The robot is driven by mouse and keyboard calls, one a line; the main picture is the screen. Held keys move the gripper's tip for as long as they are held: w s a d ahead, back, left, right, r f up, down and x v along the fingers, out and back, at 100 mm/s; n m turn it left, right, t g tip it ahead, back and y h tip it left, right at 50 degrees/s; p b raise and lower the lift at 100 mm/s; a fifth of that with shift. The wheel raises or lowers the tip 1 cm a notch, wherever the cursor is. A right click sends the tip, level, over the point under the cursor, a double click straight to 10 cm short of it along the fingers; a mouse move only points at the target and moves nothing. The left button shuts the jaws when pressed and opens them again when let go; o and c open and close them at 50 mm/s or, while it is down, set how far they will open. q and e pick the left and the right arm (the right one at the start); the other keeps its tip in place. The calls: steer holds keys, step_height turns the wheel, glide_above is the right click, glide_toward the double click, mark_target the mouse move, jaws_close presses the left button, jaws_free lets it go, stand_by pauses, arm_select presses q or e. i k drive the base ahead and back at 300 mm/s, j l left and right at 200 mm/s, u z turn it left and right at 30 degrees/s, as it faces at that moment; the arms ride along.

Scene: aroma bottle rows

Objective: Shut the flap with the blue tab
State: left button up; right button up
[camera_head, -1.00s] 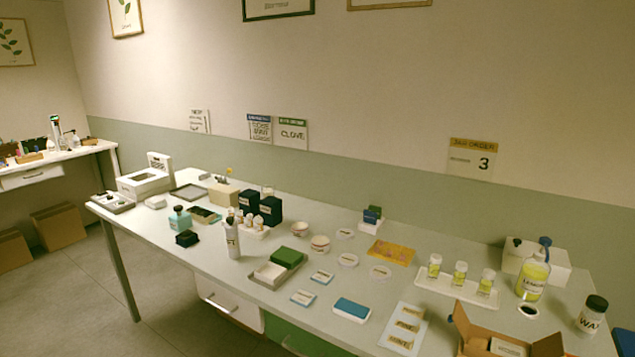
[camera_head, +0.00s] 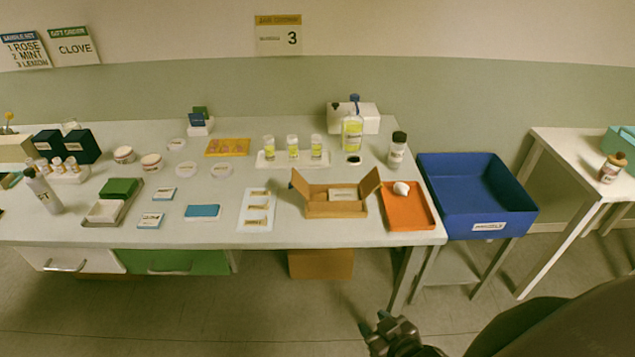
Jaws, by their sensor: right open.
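A brown cardboard box (camera_head: 322,210) sits near the front edge of the table, with a pale labelled item (camera_head: 343,194) inside. Its left flap (camera_head: 301,185) and right flap (camera_head: 368,183) both stand up, leaning outward. My left gripper is out of view.
An orange tray (camera_head: 408,219) with a white item (camera_head: 401,188) stands right of the box. A white card with sample strips (camera_head: 246,222) lies to its left. Yellow jars (camera_head: 292,148) stand behind. A blue bin (camera_head: 475,172) stands beyond the table's right end.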

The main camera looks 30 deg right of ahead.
mark_target(298, 181)
steer(key=j+z, duration=0.1)
steer(key=z, duration=0.3)
steer(key=i+j+z, duration=0.1)
steer(key=z, duration=0.3)
steer(key=j+z, duration=0.2)
steer(key=z, duration=0.15)
steer(key=j+z, duration=0.3)
steer(key=k+j+z, duration=0.1)
steer(key=j+z, duration=0.2)
steer(key=j, duration=0.15)
steer(key=k+j, duration=0.1)
steer(key=j, duration=0.6)
steer(key=k+j+z, duration=0.1)
steer(key=j, duration=0.25)
steer(key=k, duration=0.05)
